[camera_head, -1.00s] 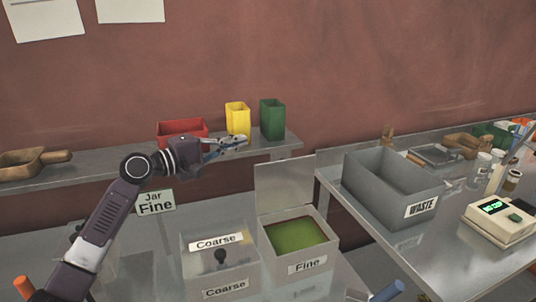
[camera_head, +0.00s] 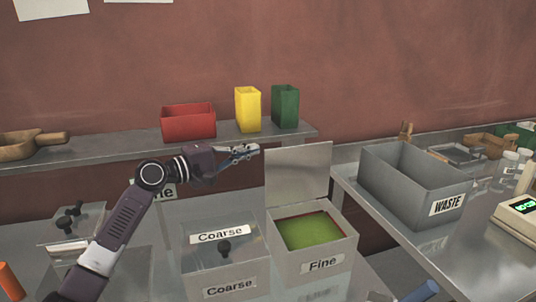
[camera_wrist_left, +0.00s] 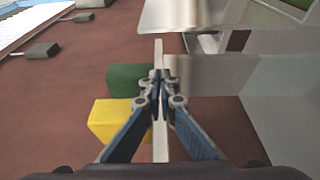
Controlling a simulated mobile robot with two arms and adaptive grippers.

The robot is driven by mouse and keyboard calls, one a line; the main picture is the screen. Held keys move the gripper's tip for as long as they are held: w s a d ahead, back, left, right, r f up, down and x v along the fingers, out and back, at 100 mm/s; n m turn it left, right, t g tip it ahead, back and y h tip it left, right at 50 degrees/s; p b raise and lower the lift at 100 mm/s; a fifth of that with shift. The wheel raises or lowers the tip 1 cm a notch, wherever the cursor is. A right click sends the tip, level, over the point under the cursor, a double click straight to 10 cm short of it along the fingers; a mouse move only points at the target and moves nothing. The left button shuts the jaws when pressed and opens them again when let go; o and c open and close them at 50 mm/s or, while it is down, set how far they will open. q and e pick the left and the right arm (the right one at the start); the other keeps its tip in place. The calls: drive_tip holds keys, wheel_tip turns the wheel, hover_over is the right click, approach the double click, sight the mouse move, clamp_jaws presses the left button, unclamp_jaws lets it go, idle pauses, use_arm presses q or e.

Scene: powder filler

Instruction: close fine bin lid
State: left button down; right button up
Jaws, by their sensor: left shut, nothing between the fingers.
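The fine bin (camera_head: 322,264) is a grey box labelled "Fine" with green material inside. Its grey lid (camera_head: 298,174) stands open, upright at the back edge of the bin. My left gripper (camera_head: 256,149) is shut and empty, pointing right. Its tips appear just left of the lid's upper left corner; I cannot tell how far apart they are in depth. In the left wrist view the fingers (camera_wrist_left: 160,82) are together, with a thin pale strip along their line.
The coarse bin (camera_head: 228,284), with a knobbed lid, stands left of the fine bin. A shelf (camera_head: 95,151) behind carries red (camera_head: 188,122), yellow (camera_head: 248,110) and green (camera_head: 286,107) containers. A grey waste box (camera_head: 410,185) stands on the right table.

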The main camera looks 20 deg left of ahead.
sight(296, 171)
use_arm(q)
drive_tip(key=w+d+p, duration=0.3)
drive_tip(key=w+d, duration=0.1)
drive_tip(key=d, duration=0.4)
idle(0.4)
